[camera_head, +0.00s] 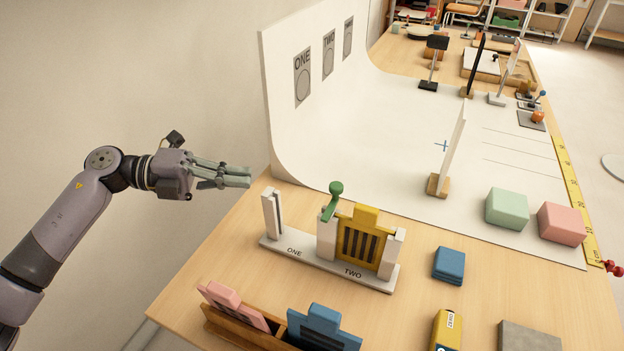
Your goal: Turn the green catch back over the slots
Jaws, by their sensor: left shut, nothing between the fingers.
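The green catch (329,208) with its round knob sits on top of the white middle post (327,238) of a grey-based rack (318,272). Its arm seems to point toward the front rather than along the rack; its exact angle is hard to tell. Slot ONE, to the left of that post, is empty. A yellow slatted panel (364,217) stands upright in slot TWO, on the right. My left gripper (249,177) is shut and empty, in the air left of and behind the rack, apart from the catch. My right gripper is not in view.
A wooden holder (240,329) with pink (229,301) and blue panels (322,330) stands in front of the rack. Blue pads (449,264), a yellow box (446,330) and a grey block (529,337) lie to the right. A curved white backdrop (300,140) rises behind.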

